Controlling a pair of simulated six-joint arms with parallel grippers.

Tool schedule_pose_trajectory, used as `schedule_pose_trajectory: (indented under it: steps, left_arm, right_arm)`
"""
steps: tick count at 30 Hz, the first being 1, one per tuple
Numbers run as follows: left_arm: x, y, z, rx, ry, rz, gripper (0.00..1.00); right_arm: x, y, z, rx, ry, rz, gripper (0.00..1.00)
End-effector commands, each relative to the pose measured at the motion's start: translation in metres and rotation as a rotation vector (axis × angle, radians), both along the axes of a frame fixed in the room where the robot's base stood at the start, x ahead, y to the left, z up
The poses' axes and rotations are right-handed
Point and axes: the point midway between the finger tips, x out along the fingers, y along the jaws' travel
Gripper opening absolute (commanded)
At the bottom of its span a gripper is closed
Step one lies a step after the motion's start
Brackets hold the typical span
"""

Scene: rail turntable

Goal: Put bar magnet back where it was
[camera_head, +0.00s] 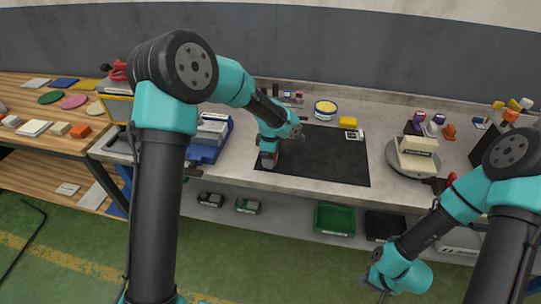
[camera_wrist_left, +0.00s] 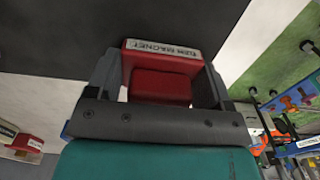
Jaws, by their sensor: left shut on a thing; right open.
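My left gripper (camera_head: 268,160) is over the left edge of the black mat (camera_head: 320,165) on the bench. In the left wrist view its two fingers (camera_wrist_left: 162,85) are shut on a red bar magnet (camera_wrist_left: 160,86) with a white printed label. The dark mat (camera_wrist_left: 190,20) shows behind the magnet. In the head view the magnet is mostly hidden by the gripper, and I cannot tell whether it touches the mat. My right gripper (camera_head: 375,282) is open and empty, low in front of the bench.
A grey turntable (camera_head: 391,158) with a cream block (camera_head: 417,155) stands right of the mat. A blue tray (camera_head: 207,150) is to the left. A green bin (camera_head: 334,218) sits on the lower shelf. Most of the mat is clear.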

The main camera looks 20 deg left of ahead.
Motion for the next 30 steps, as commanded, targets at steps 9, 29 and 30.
schedule_pose_trajectory:
  steps: [9, 29, 30]
  left_arm:
    - [0.0001, 0.0000, -0.0024, 0.000, 0.000, 0.000, 0.52]
    - [0.0002, -0.0001, 0.0027, 0.000, -0.001, 0.001, 1.00]
    - [0.0002, -0.0001, 0.0057, 0.000, -0.001, 0.001, 1.00]
  right_arm:
    - [0.0000, 0.0000, 0.0000, 0.000, 0.000, 0.000, 0.43]
    - [0.0000, 0.0000, 0.0000, 0.000, 0.000, 0.000, 0.43]
    - [0.0000, 0.0000, 0.0000, 0.000, 0.000, 0.000, 0.43]
